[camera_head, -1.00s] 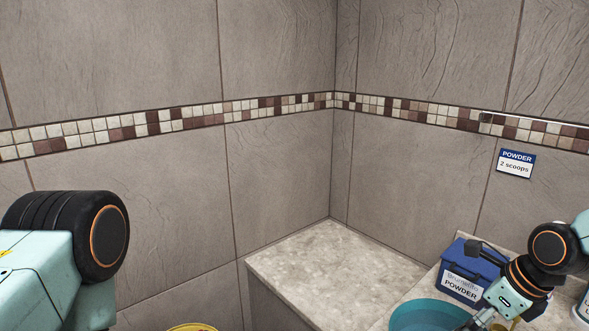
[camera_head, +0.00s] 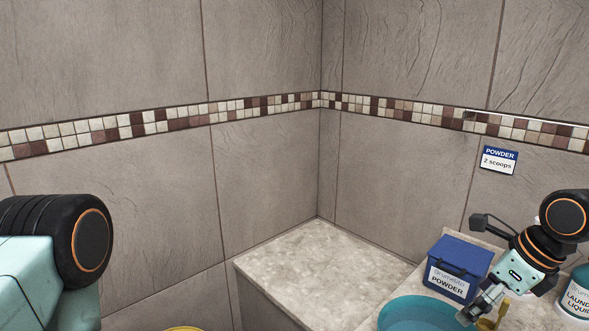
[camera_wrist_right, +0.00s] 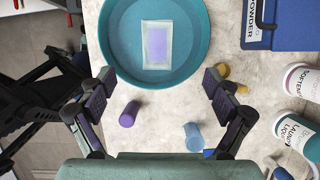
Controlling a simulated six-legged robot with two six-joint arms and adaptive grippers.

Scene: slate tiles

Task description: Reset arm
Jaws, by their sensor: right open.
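My right gripper (camera_head: 478,312) is low on the right in the head view, over the near edge of the teal basin (camera_head: 415,312). In the right wrist view my right gripper (camera_wrist_right: 160,80) has its fingers spread wide with nothing between them. The basin (camera_wrist_right: 110,35) lies just beyond the fingertips, with a clear packet with a lavender middle (camera_wrist_right: 157,45) inside it. My left arm shows at the left edge of the head view; its gripper is out of the picture.
A purple cylinder (camera_wrist_right: 129,114) and a light blue one (camera_wrist_right: 193,137) lie below the basin. A blue powder box (camera_head: 458,266), a laundry liquid container (camera_head: 577,295) and a softener container (camera_wrist_right: 302,82) stand nearby. The stone ledge (camera_head: 315,262) is clear.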

